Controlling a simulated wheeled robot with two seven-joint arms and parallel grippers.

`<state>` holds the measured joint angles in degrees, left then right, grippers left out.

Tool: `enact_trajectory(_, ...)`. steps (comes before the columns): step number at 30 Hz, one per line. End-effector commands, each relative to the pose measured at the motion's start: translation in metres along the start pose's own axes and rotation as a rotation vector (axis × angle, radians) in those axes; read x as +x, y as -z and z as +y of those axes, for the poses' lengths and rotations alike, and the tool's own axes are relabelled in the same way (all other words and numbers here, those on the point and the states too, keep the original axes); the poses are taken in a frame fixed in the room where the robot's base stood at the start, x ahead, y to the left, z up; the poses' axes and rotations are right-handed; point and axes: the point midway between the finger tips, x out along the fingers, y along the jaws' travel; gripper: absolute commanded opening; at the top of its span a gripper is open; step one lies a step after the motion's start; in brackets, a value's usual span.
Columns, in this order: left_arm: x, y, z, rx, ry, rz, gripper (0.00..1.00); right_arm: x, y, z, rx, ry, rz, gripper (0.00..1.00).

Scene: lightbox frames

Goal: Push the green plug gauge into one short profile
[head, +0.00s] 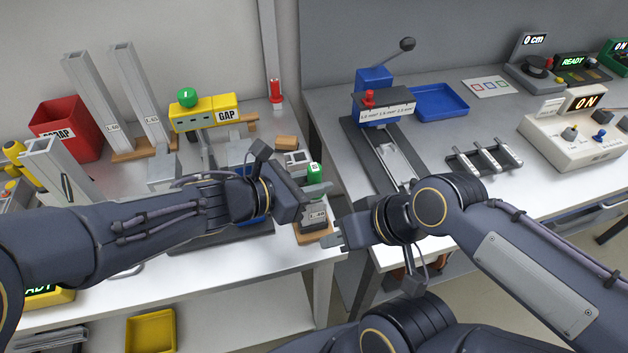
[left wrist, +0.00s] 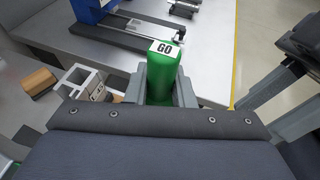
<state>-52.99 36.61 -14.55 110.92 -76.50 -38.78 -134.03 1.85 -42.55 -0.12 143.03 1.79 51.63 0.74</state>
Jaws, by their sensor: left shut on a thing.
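The green plug gauge (head: 315,169), marked GO in the left wrist view (left wrist: 164,75), is held between the fingers of my left gripper (head: 318,188). The gripper is shut on it at the right edge of the left table. A short square profile (head: 298,158) stands just behind the gauge; its hollow end shows left of the gauge in the left wrist view (left wrist: 83,80). Another short profile (head: 317,214), labelled L:40, stands on a wooden base below my left gripper, partly hidden. My right gripper (head: 333,240) is lower, beside this profile; its finger gap is unclear.
A small wooden block (head: 286,142) lies behind the profiles. Tall profiles (head: 130,95) and a red scrap bin (head: 70,128) stand at left. A blue lever press (head: 375,85) and a blue tray (head: 439,102) are on the right table. A gap separates the tables.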

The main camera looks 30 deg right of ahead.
Motion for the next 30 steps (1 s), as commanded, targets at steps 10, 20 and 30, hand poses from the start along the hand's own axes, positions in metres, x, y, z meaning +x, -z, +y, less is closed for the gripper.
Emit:
enact_trajectory(10, 0.002, 0.004, 0.000, 0.001, 0.000, -0.001, 0.00, 0.005, -0.003, 0.002, 0.000, 0.000, 0.000, 0.36)
enact_trajectory(20, 0.003, 0.008, 0.000, 0.000, 0.000, -0.001, 0.00, 0.009, -0.005, 0.004, 0.000, 0.000, 0.000, 0.36)
enact_trajectory(30, 0.004, 0.012, 0.000, 0.000, 0.000, -0.001, 0.00, 0.013, -0.007, 0.006, 0.000, 0.000, 0.000, 0.36)
